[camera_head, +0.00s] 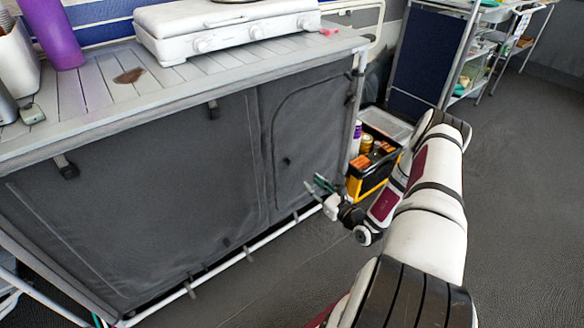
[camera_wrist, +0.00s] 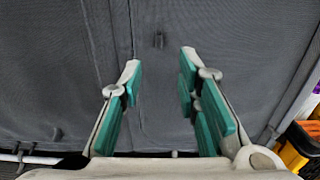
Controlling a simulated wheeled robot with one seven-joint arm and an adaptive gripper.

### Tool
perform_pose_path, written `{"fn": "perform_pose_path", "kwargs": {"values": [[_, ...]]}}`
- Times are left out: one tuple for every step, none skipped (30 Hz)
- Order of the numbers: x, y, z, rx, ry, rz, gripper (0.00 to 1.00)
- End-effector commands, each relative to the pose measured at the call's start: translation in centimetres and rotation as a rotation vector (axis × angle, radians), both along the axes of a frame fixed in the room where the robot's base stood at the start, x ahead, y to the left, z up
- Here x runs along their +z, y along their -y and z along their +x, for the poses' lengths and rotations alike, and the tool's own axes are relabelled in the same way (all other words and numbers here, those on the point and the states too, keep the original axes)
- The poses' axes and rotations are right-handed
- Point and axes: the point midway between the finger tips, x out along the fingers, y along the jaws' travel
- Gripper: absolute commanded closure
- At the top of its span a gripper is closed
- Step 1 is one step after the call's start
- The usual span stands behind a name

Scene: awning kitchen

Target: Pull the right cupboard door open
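The right cupboard door (camera_head: 312,120) is a dark grey fabric panel with a rounded seam, shut flush in the cupboard front. A small dark pull tab (camera_head: 287,160) sticks out of it. My gripper (camera_head: 317,186) is in front of the door's lower right part. In the wrist view my gripper (camera_wrist: 160,64) has its green-padded fingers wide apart with nothing between them. The tab appears apart from the fingers.
The larger left panel (camera_head: 140,190) adjoins the door. A black and yellow crate (camera_head: 365,186) stands on the floor right of the cupboard. The floor in front is clear.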

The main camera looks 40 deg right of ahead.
Motion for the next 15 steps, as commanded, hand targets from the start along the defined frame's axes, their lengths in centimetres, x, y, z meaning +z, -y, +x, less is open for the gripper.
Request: {"fn": "perform_pose_path", "kwargs": {"values": [[0.0, -0.1, 0.5, 0.002, 0.002, -0.001, 0.70], [0.0, -0.1, 0.8, 0.003, 0.002, -0.002, 0.70], [0.0, -0.1, 1.3, 0.005, 0.003, -0.002, 0.70], [0.0, -0.2, 1.8, 0.005, 0.003, -0.003, 0.70], [0.0, -0.2, 2.3, 0.004, 0.002, -0.003, 0.70], [0.0, -0.3, 3.0, 0.006, 0.002, -0.003, 0.70], [0.0, -0.3, 3.6, 0.007, 0.003, -0.004, 0.70], [0.0, -0.3, 4.2, 0.006, 0.004, -0.004, 0.70], [0.0, -0.3, 5.0, 0.006, 0.003, -0.004, 0.70], [0.0, -0.4, 5.6, 0.007, 0.003, -0.003, 0.70], [-0.1, -0.4, 6.2, 0.007, 0.003, -0.003, 0.70], [-0.1, -0.4, 7.0, 0.006, 0.003, -0.004, 0.70], [-0.1, -0.4, 7.6, 0.007, 0.003, -0.004, 0.70], [-0.1, -0.5, 8.2, 0.007, 0.002, -0.003, 0.70], [-0.1, -0.5, 8.9, 0.006, 0.003, -0.003, 0.70]]}}
